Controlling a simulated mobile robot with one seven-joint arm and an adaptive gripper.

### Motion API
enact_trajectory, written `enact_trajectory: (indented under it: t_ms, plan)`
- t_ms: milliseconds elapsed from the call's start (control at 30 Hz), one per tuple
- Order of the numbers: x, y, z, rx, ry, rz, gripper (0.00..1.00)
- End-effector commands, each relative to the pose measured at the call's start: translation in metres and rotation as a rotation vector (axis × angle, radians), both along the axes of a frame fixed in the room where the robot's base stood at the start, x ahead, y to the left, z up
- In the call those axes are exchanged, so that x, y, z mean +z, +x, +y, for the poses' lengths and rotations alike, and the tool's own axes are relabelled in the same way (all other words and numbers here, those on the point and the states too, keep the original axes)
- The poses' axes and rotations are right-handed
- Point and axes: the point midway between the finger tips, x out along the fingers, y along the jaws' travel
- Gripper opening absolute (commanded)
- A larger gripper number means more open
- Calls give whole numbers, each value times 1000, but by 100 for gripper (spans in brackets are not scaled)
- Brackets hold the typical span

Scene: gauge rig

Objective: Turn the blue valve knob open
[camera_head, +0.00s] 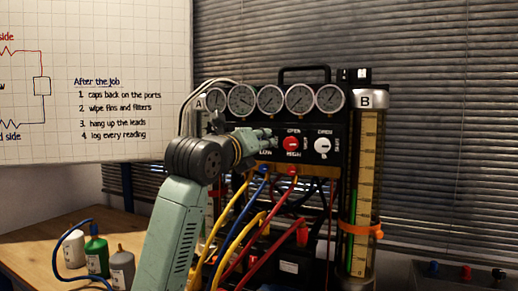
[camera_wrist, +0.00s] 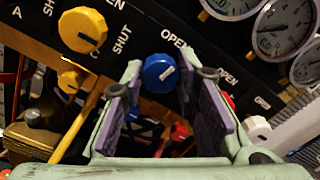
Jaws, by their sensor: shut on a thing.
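The blue valve knob (camera_wrist: 160,71) is on the black gauge panel, in the middle of the wrist view, with a pale pointer mark on its face. The words OPEN and SHUT are printed on the panel near it. My gripper (camera_wrist: 171,76) has one finger on each side of the knob and is shut on it. In the head view my gripper (camera_head: 268,138) reaches the panel at the left of the red knob (camera_head: 291,144) and hides the blue knob.
A yellow knob (camera_wrist: 83,30) is close by on the panel, and a white knob (camera_head: 322,146) is further right. Gauges (camera_head: 271,99) line the panel top. Yellow hoses (camera_head: 238,238) and other coloured hoses hang below. Bottles (camera_head: 96,254) stand on the bench at left.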

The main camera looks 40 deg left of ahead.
Motion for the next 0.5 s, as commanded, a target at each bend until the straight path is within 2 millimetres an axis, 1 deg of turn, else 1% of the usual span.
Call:
enact_trajectory:
  t_ms: [200, 500]
  plan:
    - [0, 0, -1, 0, -124, -31, 0]
    - [1, 0, 0, -1, -210, -53, 0]
